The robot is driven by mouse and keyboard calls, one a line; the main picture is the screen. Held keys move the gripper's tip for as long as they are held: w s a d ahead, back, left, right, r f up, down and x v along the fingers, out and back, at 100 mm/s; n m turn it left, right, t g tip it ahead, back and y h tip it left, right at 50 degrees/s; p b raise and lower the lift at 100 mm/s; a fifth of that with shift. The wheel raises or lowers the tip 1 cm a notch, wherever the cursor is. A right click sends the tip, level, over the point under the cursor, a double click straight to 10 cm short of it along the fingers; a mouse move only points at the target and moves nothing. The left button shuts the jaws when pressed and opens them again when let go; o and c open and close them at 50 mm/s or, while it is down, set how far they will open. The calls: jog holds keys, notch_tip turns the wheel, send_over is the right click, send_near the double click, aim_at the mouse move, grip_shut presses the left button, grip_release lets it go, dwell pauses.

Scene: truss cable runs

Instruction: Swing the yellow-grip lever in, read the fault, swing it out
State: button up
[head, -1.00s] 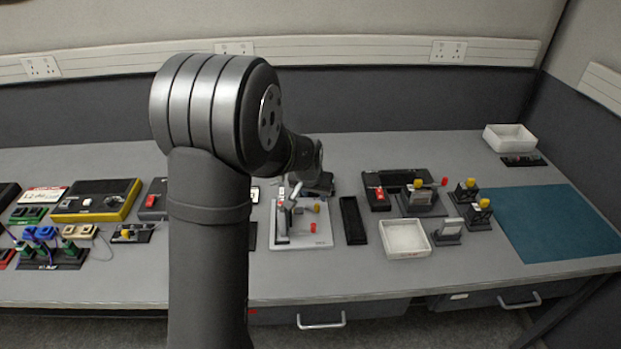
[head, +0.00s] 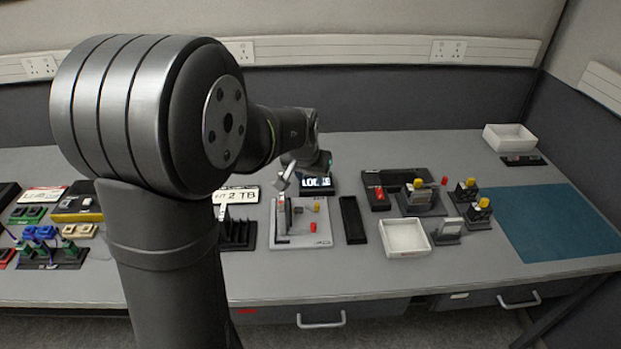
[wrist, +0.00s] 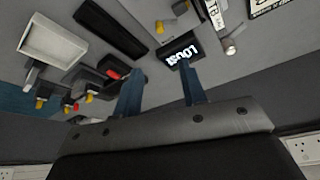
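The light grey lever board (head: 290,238) stands mid-bench with an upright grey part. A yellow grip (head: 317,207) is toward its back right and a red grip (head: 313,227) nearer its front; the yellow one also shows in the wrist view (wrist: 159,27). Behind the board a small dark display (head: 317,186) is lit with white letters. In the wrist view the display (wrist: 180,50) seems to start "LOOS"; its last character is unclear. My gripper (head: 284,178) is above and behind the board, apart from the grips. In the wrist view its fingers (wrist: 160,90) are apart with nothing between them.
A black narrow tray (head: 353,220) and a white tray (head: 404,252) lie right of the board. A black slotted rack (head: 237,236) is at its left. Other lever units (head: 420,203) stand farther right. The teal mat (head: 550,222) is clear.

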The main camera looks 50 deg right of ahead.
aim_at(317, 204)
jog(key=w+d+n+g+y, duration=0.2)
jog(key=w+d+n+y, duration=0.15)
jog(key=d, duration=0.35)
jog(key=shift+y, duration=0.25)
jog(key=f, duration=1.6)
jog(key=shift+s+a+f, duration=0.2)
jog(key=shift+s+a, duration=0.05)
grip_shut()
